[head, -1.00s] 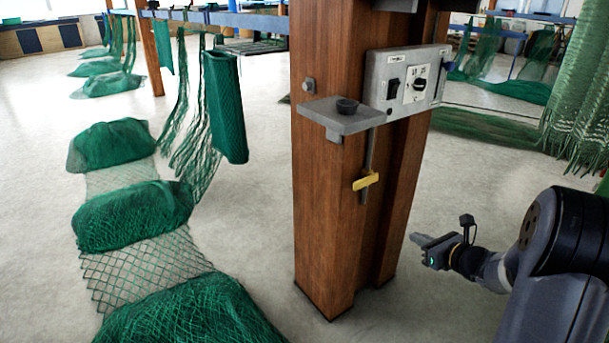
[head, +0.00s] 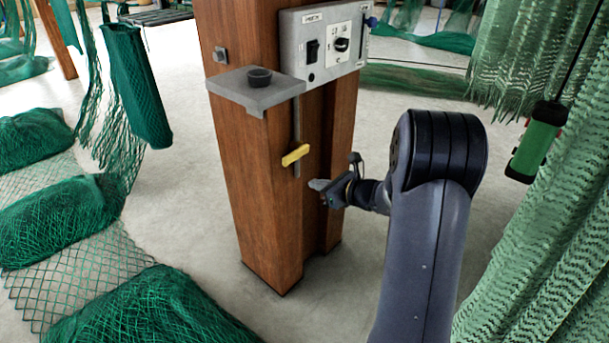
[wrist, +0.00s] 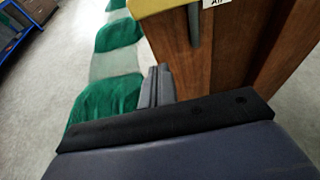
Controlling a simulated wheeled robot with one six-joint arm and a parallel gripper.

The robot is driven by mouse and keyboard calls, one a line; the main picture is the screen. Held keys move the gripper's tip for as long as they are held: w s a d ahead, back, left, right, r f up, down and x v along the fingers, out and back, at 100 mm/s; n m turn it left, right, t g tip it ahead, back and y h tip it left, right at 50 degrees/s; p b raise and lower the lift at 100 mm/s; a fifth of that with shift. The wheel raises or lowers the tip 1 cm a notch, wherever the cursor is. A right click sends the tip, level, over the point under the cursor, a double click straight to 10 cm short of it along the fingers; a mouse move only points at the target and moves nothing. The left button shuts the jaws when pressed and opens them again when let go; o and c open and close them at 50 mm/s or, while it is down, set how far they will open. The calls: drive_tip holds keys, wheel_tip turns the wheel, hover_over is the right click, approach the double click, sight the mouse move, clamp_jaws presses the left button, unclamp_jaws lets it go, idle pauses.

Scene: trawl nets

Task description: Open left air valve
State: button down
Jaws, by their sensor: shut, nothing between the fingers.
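The air valve has a yellow lever (head: 296,155) on a thin grey vertical pipe (head: 297,120) along the wooden post. The lever lies crosswise to the pipe, slightly tilted. In the wrist view a yellow part (wrist: 165,5) and the grey pipe (wrist: 194,26) show large at the top edge, with a white label reading "Air" (wrist: 216,3) beside them. My gripper (head: 318,185) is shut and empty, a little below and right of the lever in the head view, apart from it. Its closed fingers (wrist: 157,86) show in the wrist view.
The wooden post (head: 255,200) carries a grey shelf with a black cup (head: 259,78) above the lever and a grey switch box (head: 323,45). Green nets (head: 130,310) cover the floor at left. A net hangs at right (head: 560,240) near my arm.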

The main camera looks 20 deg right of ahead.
sight(294, 154)
drive_tip(key=w+a+b, duration=0.1)
drive_tip(key=w+a, duration=0.4)
drive_tip(key=w, duration=0.2)
drive_tip(key=shift+w+r, duration=0.2)
drive_tip(key=shift+r, duration=0.25)
drive_tip(key=shift+r, duration=0.1)
